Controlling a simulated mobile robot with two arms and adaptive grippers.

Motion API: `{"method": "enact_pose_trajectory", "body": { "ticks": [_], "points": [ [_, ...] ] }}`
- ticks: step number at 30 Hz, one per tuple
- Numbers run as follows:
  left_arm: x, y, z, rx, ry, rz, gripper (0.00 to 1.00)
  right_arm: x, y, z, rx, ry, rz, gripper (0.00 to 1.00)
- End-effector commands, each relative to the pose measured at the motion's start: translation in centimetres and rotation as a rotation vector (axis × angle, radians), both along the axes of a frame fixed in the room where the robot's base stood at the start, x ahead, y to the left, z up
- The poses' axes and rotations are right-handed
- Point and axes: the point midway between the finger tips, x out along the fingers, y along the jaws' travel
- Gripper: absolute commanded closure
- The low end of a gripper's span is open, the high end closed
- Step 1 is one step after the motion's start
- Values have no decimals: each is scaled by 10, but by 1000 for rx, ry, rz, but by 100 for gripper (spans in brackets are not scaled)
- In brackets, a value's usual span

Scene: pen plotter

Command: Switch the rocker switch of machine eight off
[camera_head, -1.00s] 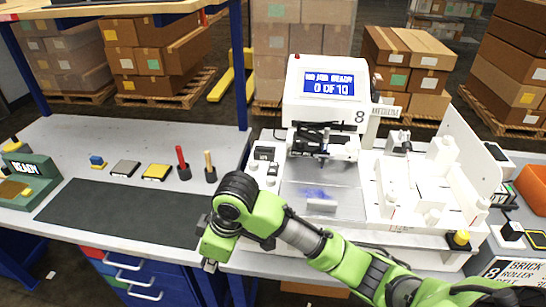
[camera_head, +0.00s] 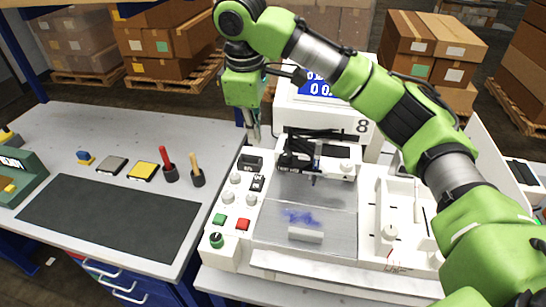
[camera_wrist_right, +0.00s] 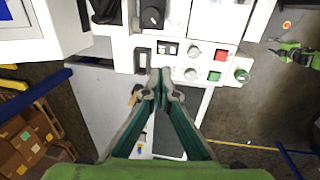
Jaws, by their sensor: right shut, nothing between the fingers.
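Machine eight (camera_head: 362,126) is a white pen plotter with an "8" on its housing. Its control panel (camera_head: 228,258) runs along the left side. A dark rectangular part (camera_head: 250,162) sits at the panel's back end, and a smaller black-and-white switch pair (camera_head: 258,183) lies in front of it. I cannot tell for sure which is the rocker, or its position. My right gripper (camera_head: 252,136) points down just behind the dark part. In the wrist view, its shut, empty fingertips (camera_wrist_right: 160,76) appear beside the dark part (camera_wrist_right: 143,60); contact is unclear. My left gripper is out of view.
The panel also has grey knobs, a green button (camera_head: 219,219), a red button (camera_head: 243,223) and a green knob (camera_head: 217,240). My right arm passes before the display (camera_head: 318,88), partly hiding it. A workbench (camera_head: 110,135) with a dark mat (camera_head: 110,215) lies left.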

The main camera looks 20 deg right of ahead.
Motion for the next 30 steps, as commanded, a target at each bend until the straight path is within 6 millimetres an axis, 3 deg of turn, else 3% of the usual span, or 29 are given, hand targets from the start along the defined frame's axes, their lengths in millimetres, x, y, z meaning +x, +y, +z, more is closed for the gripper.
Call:
{"method": "enact_pose_trajectory", "body": {
  "ticks": [5,14,20,25,30],
  "points": [
    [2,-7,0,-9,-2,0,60,0,-1,4,-2,0,-1,100],
    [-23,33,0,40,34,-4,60,1,-1,0,-1,0,-2,100],
    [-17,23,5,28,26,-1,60,3,-4,-28,-2,3,-4,100],
    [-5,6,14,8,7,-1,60,8,-7,-63,-2,3,-4,100],
    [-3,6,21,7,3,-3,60,12,-10,-98,-3,2,-3,100]
  ]
}}
